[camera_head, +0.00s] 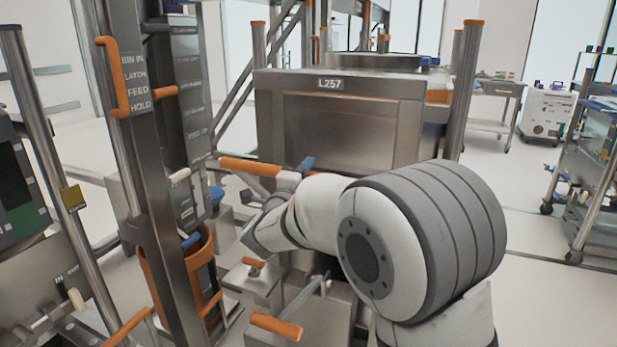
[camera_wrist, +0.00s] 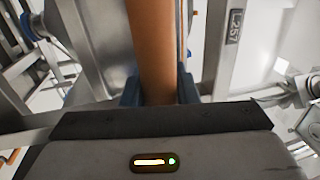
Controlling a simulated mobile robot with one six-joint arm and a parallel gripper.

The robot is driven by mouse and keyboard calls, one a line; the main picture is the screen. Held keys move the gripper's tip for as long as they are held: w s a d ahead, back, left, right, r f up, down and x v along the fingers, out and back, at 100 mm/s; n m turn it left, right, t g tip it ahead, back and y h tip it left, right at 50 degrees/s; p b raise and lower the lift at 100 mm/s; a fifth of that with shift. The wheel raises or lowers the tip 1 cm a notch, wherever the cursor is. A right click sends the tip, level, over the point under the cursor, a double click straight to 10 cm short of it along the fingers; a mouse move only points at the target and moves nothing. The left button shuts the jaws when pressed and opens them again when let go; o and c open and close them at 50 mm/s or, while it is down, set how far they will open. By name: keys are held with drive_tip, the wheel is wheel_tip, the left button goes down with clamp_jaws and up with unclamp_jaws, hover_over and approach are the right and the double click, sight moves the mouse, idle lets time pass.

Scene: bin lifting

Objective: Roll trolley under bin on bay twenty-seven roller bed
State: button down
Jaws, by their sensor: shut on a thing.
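A large steel bin (camera_head: 340,122) labelled L257 stands upright in the middle of the head view; its label (camera_wrist: 235,26) also shows in the wrist view. An orange bar handle (camera_head: 250,167) runs level in front of the bin's lower part. My gripper (camera_wrist: 160,88) is shut around this orange bar (camera_wrist: 154,45), with a blue finger on each side. In the head view one blue finger shows at the bar's right end. My arm hides much of what lies below the bin, so the trolley's body and the roller bed cannot be made out clearly.
A steel post with an orange handle and a BIN IN, LATCH, FEED, HOLD sign (camera_head: 137,82) stands close on the left. Low steel boxes with orange levers (camera_head: 275,326) sit in front. A shelf rack (camera_head: 597,160) stands at right, with open floor (camera_head: 525,225) before it.

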drive_tip(key=shift+s, duration=0.3)
drive_tip(key=c, duration=1.4)
unclamp_jaws()
drive_tip(key=shift+w+f, duration=0.1)
drive_tip(key=shift+w, duration=0.1)
drive_tip(key=shift+o, duration=1.4)
drive_tip(key=shift+s+a, duration=0.1)
drive_tip(key=shift+s, duration=0.05)
drive_tip(key=v, duration=0.7)
drive_tip(key=shift+s+p, duration=0.3)
